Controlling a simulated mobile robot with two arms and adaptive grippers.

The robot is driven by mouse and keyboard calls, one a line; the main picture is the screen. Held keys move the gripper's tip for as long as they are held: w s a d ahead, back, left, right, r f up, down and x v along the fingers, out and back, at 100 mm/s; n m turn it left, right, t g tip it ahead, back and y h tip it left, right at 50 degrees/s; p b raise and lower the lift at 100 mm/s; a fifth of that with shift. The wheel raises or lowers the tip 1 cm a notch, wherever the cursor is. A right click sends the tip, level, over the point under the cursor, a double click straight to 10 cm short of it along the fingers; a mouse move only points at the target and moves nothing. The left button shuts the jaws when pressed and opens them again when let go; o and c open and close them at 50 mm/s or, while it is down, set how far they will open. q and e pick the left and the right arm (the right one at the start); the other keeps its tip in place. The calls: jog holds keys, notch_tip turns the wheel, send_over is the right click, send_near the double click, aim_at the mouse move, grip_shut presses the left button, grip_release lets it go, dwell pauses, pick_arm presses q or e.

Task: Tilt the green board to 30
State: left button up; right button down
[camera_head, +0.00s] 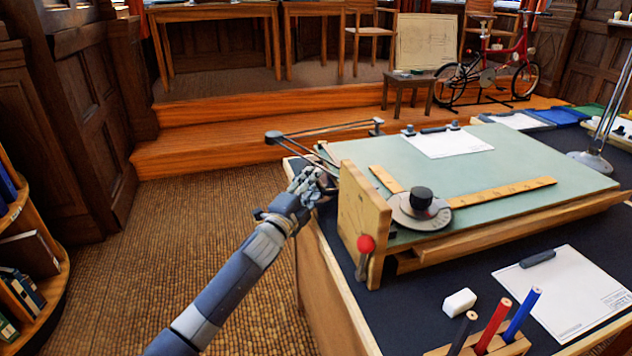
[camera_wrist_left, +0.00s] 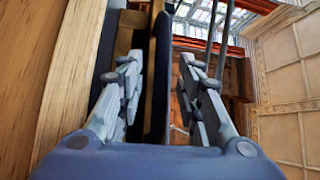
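The green board (camera_head: 500,165) lies at a shallow tilt on its wooden base on the dark desk. A wooden side plate (camera_head: 358,215) with a marked scale stands at its near left corner; its numbers are too small to read. A lever with a red knob (camera_head: 366,243) is at this plate. My left gripper (camera_head: 322,180) is at the board's left side, behind the plate and away from the red knob. In the left wrist view the gripper's fingers (camera_wrist_left: 160,95) are apart, with a dark upright edge (camera_wrist_left: 158,75) between them. I cannot tell whether they touch it.
A drafting head (camera_head: 420,208) with wooden rulers and a clipped paper (camera_head: 447,142) rest on the board. A pencil block (camera_head: 485,345), white eraser (camera_head: 459,302) and paper sheet (camera_head: 570,295) lie in front. A lamp (camera_head: 595,160) stands at right. Floor left of the desk is clear.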

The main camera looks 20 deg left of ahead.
pick_arm(q)
jog(key=shift+x, duration=1)
pick_arm(e)
jog(key=shift+r, duration=0.65)
pick_arm(q)
jog(key=shift+r, duration=0.1)
grip_shut()
jog(key=shift+r, duration=0.15)
